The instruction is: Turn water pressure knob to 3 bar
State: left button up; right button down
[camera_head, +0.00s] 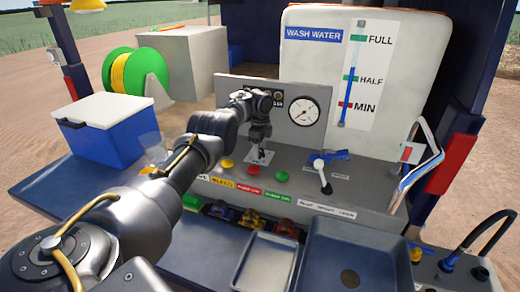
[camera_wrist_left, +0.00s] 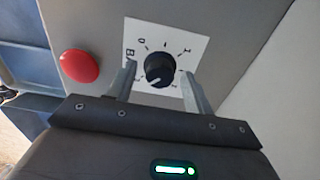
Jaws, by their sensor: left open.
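The water pressure knob (camera_wrist_left: 159,69) is round and black with a white pointer line toward the lower left in the left wrist view. It sits on a white dial plate (camera_wrist_left: 172,42) with numbers around it; the mark at the pointer is too blurred to read. My left gripper (camera_wrist_left: 158,72) is open, with one finger on each side of the knob and small gaps visible. In the head view, my left gripper (camera_head: 261,151) points down at the panel and mostly hides the knob. The round pressure gauge (camera_head: 304,112) stands behind it; its reading is too small to tell.
A red button (camera_wrist_left: 80,66) is close to the left finger. A yellow button (camera_head: 227,163), a white-handled lever (camera_head: 321,172) and a blue valve handle (camera_head: 336,155) are on the panel (camera_head: 375,193). A wash water tank (camera_head: 310,65) stands behind. Metal trays (camera_head: 266,262) lie in front.

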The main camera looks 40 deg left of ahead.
pick_arm(q)
notch_tip(320, 180, up, 11)
jog(key=b, duration=0.2)
jog(key=shift+f, duration=0.2)
dwell(0.4)
